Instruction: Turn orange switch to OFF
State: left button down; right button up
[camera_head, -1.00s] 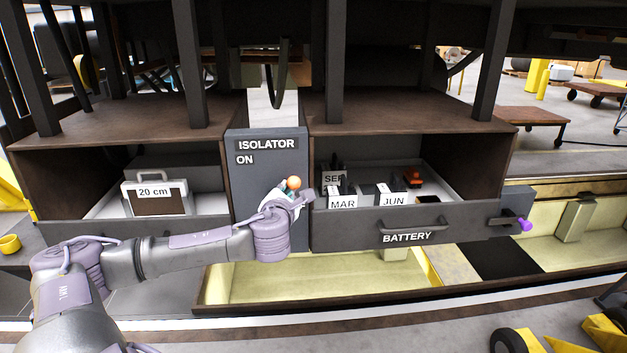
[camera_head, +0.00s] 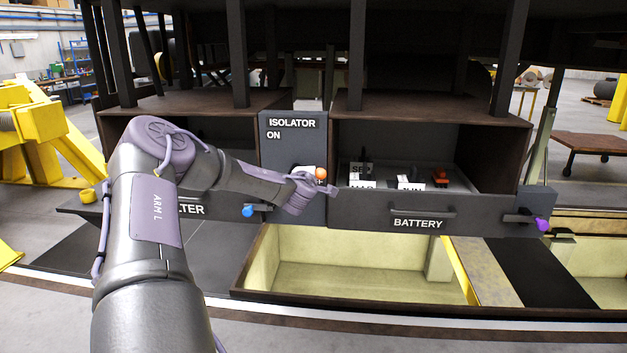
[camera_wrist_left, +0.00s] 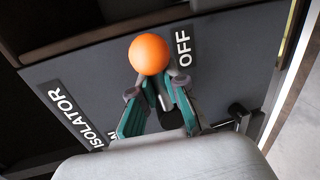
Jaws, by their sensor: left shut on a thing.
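The orange switch has a round orange knob (camera_head: 321,174) at the right side of the dark isolator panel (camera_head: 292,148). The panel reads ISOLATOR and ON in the head view. In the left wrist view the orange knob (camera_wrist_left: 149,54) stands beyond my left fingertips, close to the OFF label (camera_wrist_left: 184,47). The ON label is mostly hidden there. My left gripper (camera_head: 322,187) is at the switch, just below the knob. In the left wrist view its teal-padded fingers (camera_wrist_left: 158,96) are closed around the switch's stem, which they largely hide. My right gripper is not in view.
The open BATTERY drawer (camera_head: 415,222) juts out right of the panel, with a purple knob (camera_head: 543,225) at its end. A drawer with a blue knob (camera_head: 249,211) is at left, partly behind my arm. A yellow-walled pit (camera_head: 350,278) lies below.

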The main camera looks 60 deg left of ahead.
pick_arm(q)
jog(key=shift+f+m, duration=0.2)
jog(key=shift+m, duration=0.1)
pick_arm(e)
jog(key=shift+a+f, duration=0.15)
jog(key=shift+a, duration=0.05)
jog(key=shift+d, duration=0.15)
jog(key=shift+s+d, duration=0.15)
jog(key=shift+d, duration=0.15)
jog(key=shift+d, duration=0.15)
pick_arm(q)
jog(key=c, duration=1.2)
grip_release()
jog(key=v, duration=1.2)
